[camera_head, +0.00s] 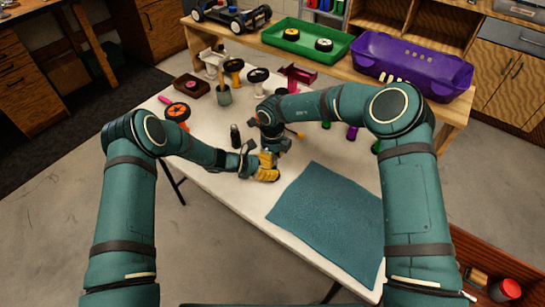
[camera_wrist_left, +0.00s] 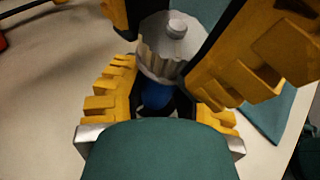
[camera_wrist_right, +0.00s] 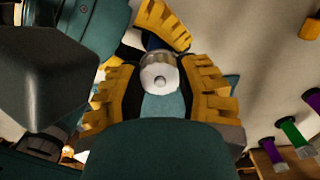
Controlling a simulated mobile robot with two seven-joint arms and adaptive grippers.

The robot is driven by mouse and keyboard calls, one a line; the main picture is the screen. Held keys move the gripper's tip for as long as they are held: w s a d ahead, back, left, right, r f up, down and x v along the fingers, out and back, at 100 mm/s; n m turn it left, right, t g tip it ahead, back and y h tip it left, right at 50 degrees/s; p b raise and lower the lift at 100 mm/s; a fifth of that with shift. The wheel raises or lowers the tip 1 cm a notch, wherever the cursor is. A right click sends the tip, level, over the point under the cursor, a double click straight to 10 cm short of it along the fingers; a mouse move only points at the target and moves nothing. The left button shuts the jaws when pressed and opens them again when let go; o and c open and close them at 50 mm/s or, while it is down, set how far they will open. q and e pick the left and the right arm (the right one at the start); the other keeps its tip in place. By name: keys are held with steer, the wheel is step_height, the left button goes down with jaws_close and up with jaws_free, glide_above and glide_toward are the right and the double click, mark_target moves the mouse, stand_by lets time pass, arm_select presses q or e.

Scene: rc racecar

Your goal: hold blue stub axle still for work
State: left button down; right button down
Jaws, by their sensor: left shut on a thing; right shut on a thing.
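The blue stub axle (camera_wrist_left: 157,95) shows as a small blue patch between the yellow fingers of my left gripper (camera_wrist_left: 160,108); most of it is hidden. A ribbed silver part with a round knob (camera_wrist_left: 168,48) sits against its end. My right gripper (camera_wrist_right: 160,95) is shut around this silver part (camera_wrist_right: 158,77), with a bit of blue (camera_wrist_right: 152,41) behind it. In the head view the two grippers meet above the white table, with the left gripper (camera_head: 267,168) lowest. The axle cannot be made out there.
A teal mat (camera_head: 330,215) covers the table's near right. Wheels, including an orange one (camera_head: 178,112), a grey cup (camera_head: 224,95) and a dark upright bottle-like item (camera_head: 235,136) stand nearby. A green tray (camera_head: 306,42) and purple car body (camera_head: 412,65) lie on the bench behind.

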steer(key=shift+m, duration=0.3)
steer(key=c, duration=0.5)
jaws_free()
steer(key=shift+c, duration=0.2)
steer(key=shift+r, duration=0.1)
step_height(320, 180, up, 12)
